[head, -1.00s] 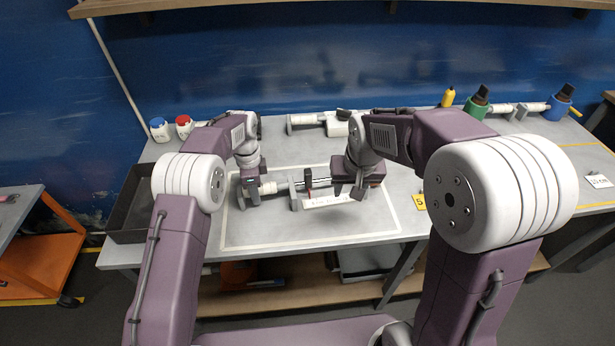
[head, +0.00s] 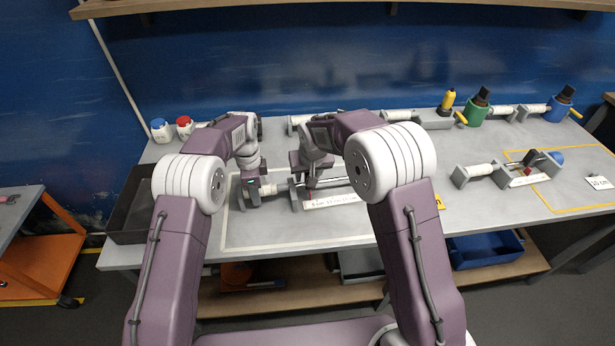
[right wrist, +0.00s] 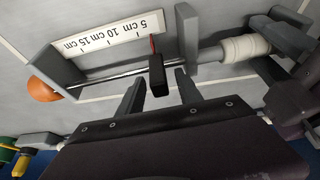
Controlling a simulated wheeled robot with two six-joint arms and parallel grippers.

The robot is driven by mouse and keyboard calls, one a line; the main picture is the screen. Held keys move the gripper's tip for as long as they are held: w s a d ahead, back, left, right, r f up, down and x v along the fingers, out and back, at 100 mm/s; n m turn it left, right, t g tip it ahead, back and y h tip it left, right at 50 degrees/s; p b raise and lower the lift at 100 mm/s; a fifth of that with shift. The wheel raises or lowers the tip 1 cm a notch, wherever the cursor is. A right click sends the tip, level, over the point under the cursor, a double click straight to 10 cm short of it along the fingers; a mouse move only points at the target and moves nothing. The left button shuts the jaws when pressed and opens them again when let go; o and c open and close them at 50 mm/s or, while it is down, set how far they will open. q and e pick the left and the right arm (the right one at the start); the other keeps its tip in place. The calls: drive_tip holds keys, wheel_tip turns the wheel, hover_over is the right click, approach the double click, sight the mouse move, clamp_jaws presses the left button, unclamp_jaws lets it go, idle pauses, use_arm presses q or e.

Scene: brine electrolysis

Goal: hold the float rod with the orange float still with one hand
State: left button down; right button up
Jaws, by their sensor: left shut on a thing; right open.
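The float rod (right wrist: 115,74) is a thin metal bar with an orange float (right wrist: 45,89) at its left end in the right wrist view. The right arm hides the float in the head view. A black slider (right wrist: 158,76) with a red pointer sits on the rod beside a white centimetre scale (right wrist: 108,37). My left gripper (head: 251,192) is shut on the stand's end beside the white cylinder (right wrist: 247,48); the exact part gripped is unclear. My right gripper (right wrist: 158,92) is open, its fingertips near the slider, apparently not closed on anything.
A similar stand with a blue float (head: 557,157) lies in a yellow outline at right. Blue-capped and red-capped bottles (head: 184,127) stand back left, near a dark tray (head: 130,205). Green (head: 475,112) and blue holders stand at the back right. The table front is clear.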

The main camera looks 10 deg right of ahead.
drive_tip(key=shift+x, duration=1.1)
clamp_jaws()
idle(0.6)
